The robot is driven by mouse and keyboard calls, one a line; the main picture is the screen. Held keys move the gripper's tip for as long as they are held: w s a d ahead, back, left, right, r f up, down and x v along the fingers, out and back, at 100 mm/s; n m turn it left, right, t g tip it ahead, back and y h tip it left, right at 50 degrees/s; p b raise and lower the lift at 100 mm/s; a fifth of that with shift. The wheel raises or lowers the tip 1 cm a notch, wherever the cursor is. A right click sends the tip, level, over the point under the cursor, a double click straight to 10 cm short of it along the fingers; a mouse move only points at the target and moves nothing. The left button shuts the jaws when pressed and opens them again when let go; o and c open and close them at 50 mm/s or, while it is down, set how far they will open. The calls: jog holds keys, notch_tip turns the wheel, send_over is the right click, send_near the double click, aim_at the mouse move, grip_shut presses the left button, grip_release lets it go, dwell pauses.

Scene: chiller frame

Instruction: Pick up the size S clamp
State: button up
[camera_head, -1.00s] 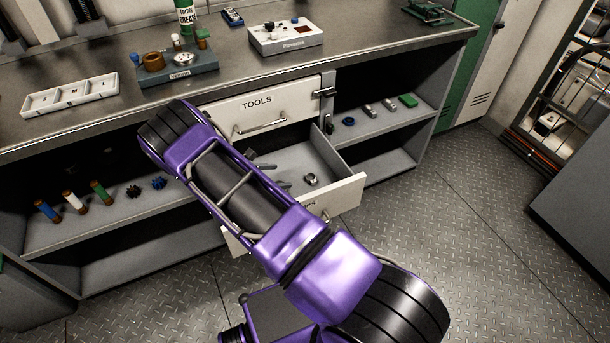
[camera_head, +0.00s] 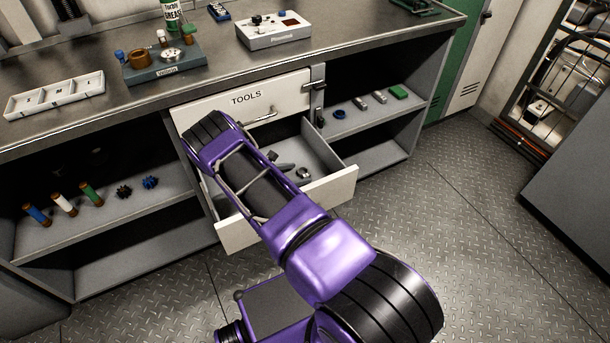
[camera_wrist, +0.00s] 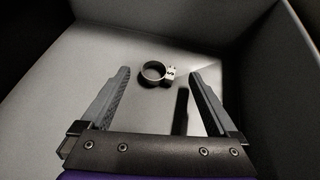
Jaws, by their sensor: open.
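In the wrist view my gripper (camera_wrist: 160,74) is open, with one finger left and one right of the clamp. The clamp shows near the level of the fingertips; I cannot tell how high the fingers are above it. In the head view a small metal piece, seemingly the clamp (camera_head: 303,173), lies right of my dark fingers (camera_head: 280,162). My arm hides the drawer's left part.
Drawer walls stand around my gripper; the wrist view shows a back wall (camera_wrist: 170,22) beyond the clamp. The shut TOOLS drawer (camera_head: 245,100) is directly above. Shelves (camera_head: 345,122) with small parts lie either side. The drawer floor around the clamp looks clear.

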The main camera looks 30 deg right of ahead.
jog(key=shift+x, duration=0.9)
jog(key=shift+r, duration=0.1)
jog(key=c, duration=1.4)
